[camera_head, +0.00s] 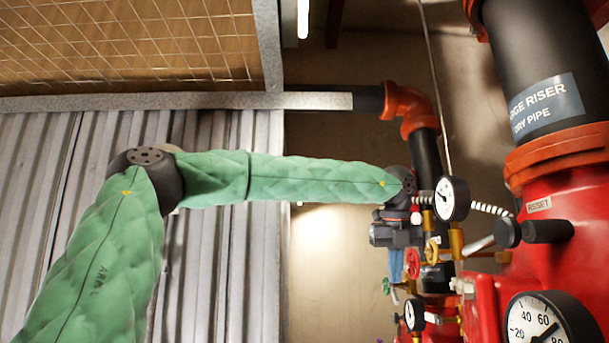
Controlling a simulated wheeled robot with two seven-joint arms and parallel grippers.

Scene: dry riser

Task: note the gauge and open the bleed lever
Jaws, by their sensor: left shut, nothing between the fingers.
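A large white-faced gauge (537,321) is at the bottom right, cut by the frame edge. Its dark needle lies near the 60 to 80 marks; I cannot read it exactly. A smaller gauge (452,198) is beside my left wrist, and another small gauge (414,315) is lower down. I cannot tell which handle is the bleed lever. A metal lever with a black knob (507,233) shows at the right. My left gripper (396,276) points down, shut and empty, its bluish fingers near a green handle (387,286). My right gripper is not in view.
A red riser body (560,215) with a black pipe (530,65) fills the right. A red handwheel (411,263) and a yellow handwheel (431,250) crowd the small piping beside my left gripper. A corrugated wall (225,265) stands at left, with wire mesh (130,45) above.

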